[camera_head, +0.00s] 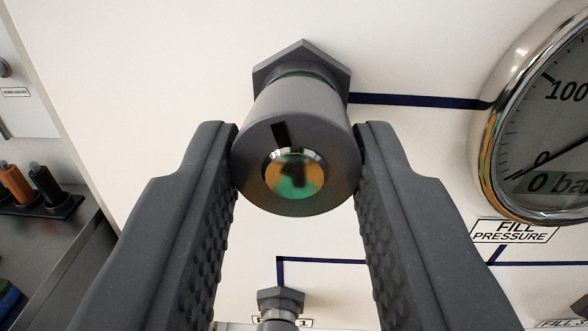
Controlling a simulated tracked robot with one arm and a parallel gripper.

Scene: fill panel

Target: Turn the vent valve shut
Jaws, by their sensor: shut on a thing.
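A round grey knob (298,125) with a shiny round centre cap and a dark index mark near its upper edge stands out from a hexagonal grey base (303,62) on the white panel. I take this knob for the vent valve; no label for it shows. My gripper (297,160) has one finger on each side of the knob, and both fingertips touch its sides. It is shut on the knob. The mark points up and slightly left in the picture.
A chrome-rimmed gauge (548,110) reading near 0 is at the right, above a FILL PRESSURE label (513,232). A smaller fitting (281,304) sits below, between my fingers. Dark blue lines cross the white panel (160,60). A grey bench with orange and black items (18,185) is at the left.

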